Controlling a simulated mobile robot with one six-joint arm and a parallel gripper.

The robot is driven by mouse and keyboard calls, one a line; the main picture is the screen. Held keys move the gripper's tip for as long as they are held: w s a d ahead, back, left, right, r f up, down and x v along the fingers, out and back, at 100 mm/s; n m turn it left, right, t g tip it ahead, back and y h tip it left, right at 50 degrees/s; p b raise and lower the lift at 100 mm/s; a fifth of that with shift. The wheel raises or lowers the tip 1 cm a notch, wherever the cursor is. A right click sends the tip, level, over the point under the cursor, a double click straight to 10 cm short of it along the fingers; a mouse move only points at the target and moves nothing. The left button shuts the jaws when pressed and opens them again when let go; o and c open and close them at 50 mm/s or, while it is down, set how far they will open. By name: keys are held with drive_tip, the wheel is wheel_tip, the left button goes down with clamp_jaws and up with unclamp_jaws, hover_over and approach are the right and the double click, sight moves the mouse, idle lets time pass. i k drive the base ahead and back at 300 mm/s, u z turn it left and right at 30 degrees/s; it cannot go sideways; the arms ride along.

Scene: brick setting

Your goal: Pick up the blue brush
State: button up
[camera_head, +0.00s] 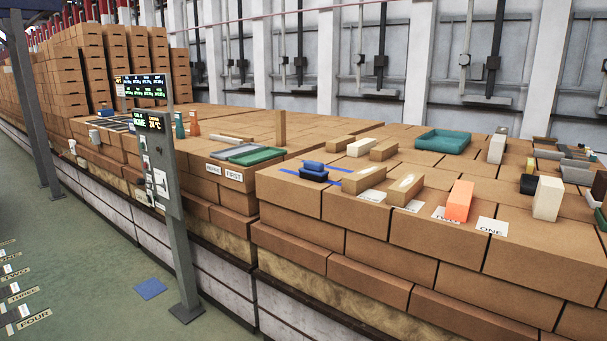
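My gripper is not in view.
Loose tan blocks (362,179), a cream block (548,198), an orange block (459,201) and a teal tray (443,141) stand on the bricks. Green and grey trays (258,157) lie further left. A signpost (165,170) stands before the stack. Green floor (90,230) is open at left.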

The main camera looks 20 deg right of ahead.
sight(314, 172)
drive_tip(key=u, duration=0.05)
drive_tip(key=i, duration=1.5)
drive_tip(key=u, duration=4.25)
drive_tip(key=i, duration=0.1)
drive_tip(key=z, duration=2.45)
drive_tip(key=k, duration=0.45)
